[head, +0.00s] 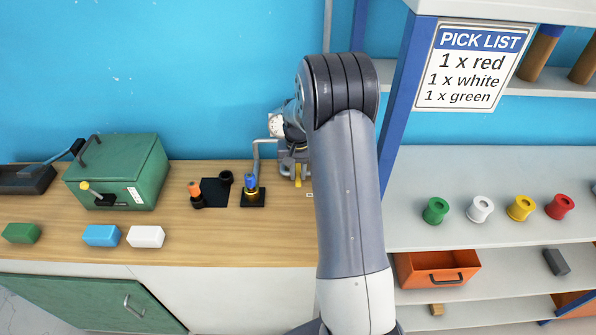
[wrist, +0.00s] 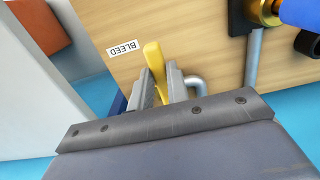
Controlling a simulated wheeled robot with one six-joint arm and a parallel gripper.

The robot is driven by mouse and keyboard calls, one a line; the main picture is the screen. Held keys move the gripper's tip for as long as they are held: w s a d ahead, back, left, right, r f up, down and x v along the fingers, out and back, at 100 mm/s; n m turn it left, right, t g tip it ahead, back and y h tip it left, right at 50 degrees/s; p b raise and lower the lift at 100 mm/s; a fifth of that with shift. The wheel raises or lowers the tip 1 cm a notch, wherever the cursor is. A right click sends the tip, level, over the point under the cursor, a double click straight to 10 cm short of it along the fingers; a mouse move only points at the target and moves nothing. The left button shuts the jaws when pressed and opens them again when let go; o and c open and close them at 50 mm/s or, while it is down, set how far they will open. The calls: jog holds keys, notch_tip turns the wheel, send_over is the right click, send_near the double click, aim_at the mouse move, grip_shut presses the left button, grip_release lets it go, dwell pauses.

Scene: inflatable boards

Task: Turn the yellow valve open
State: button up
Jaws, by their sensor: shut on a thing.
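The yellow valve handle (wrist: 153,56) shows in the wrist view, with its near end between the two fingers. My gripper (wrist: 159,84) is shut on it. My arm hides what lies to the right. The valve body is hidden, so I cannot tell how far the handle is turned.
A blue-handled brass fitting (head: 251,188) with a grey pipe stands just left of my gripper. An orange-topped part (head: 195,194) is farther left. A green box (head: 118,172) and several blocks lie on the bench's left. A shelf post (head: 398,110) stands right of my arm.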

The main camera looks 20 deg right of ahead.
grip_shut()
jog(key=shift+d+n, duration=0.15)
jog(key=shift+n, duration=0.15)
jog(key=n+b, duration=0.1)
jog(key=d+n, duration=0.1)
jog(key=n, duration=0.1)
jog(key=shift+s+d+b, duration=0.2)
jog(key=shift+d+b, duration=0.05)
jog(key=shift+b, duration=0.1)
jog(key=n, duration=0.1)
jog(key=d+n, duration=0.1)
jog(key=n, duration=0.1)
jog(key=d+n+b, duration=0.1)
jog(key=n, duration=0.1)
jog(key=shift+w, duration=0.15)
jog(key=n, duration=0.1)
jog(key=w+d+n, duration=0.1)
jog(key=n, duration=0.1)
jog(key=d+n, duration=0.1)
jog(key=n, duration=0.1)
jog(key=shift+w, duration=0.15)
jog(key=shift+w+d+n, duration=0.25)
jog(key=shift+w+n, duration=0.15)
jog(key=shift+n, duration=0.7)
jog(key=shift+w+d+n, duration=0.2)
jog(key=shift+w+n, duration=0.2)
jog(key=shift+n, duration=0.7)
jog(key=shift+r, duration=0.1)
